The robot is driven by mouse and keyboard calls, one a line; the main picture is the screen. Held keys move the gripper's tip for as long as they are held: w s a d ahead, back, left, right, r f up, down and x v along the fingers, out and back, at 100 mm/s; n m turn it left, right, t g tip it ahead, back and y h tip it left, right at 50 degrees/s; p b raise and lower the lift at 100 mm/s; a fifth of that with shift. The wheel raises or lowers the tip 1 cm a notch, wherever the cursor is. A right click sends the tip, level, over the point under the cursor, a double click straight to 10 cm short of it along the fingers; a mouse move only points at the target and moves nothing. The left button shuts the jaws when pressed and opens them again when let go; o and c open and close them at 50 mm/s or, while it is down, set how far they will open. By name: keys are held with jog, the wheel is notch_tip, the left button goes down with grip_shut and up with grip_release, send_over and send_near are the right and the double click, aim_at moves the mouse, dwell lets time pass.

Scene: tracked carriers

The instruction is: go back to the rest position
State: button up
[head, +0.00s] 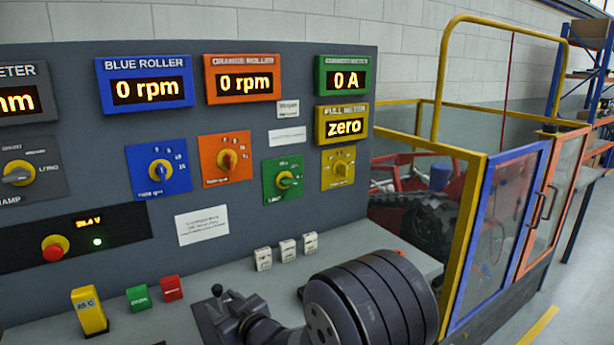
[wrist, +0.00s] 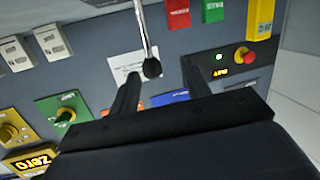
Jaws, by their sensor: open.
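My gripper (wrist: 160,80) shows in the wrist view, its two dark fingers apart with nothing held between them. The view is upside down, with the control panel beyond the fingers. A thin metal rod with a black knob (wrist: 151,68) comes in from the top edge, and the knob appears in the gap near the fingertips. I cannot tell whether it touches a finger.
The grey control panel (head: 100,230) holds blue (head: 158,170), orange (head: 226,158), green (head: 284,180) and yellow (head: 339,168) dials. Displays read 0 rpm, 0 rpm, 0 A and zero. A red stop button (head: 55,248) is at left. A yellow-framed enclosure (head: 470,240) stands at right.

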jog(key=shift+s+d+f+t+y+b, duration=0.45)
jog(key=shift+s+f+t+b, duration=0.2)
jog(key=shift+b, duration=0.75)
jog(key=shift+s+d+r, duration=0.15)
jog(key=shift+d+r, duration=0.05)
jog(key=shift+r, duration=0.1)
jog(key=shift+s+d, duration=0.45)
